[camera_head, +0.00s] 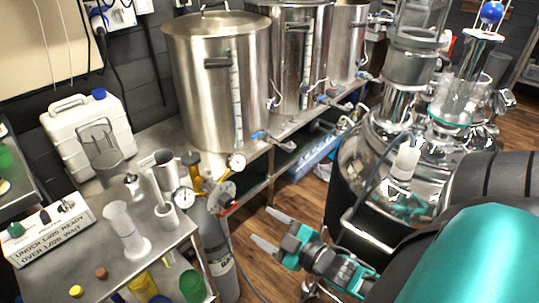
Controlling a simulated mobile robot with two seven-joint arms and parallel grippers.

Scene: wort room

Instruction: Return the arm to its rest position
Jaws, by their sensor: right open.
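My right gripper (262,225) is open and empty, with its two grey fingers pointing left. It hangs in free space over the wooden floor, to the right of the grey gas cylinder (218,262) and in front of the kettle bench. My right arm (470,262), with a large teal link, comes in from the lower right corner. My left gripper is not in view.
Steel kettles (205,100) stand behind. Glass and metal vessels (402,105) stand right. Open floor (300,200) lies between.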

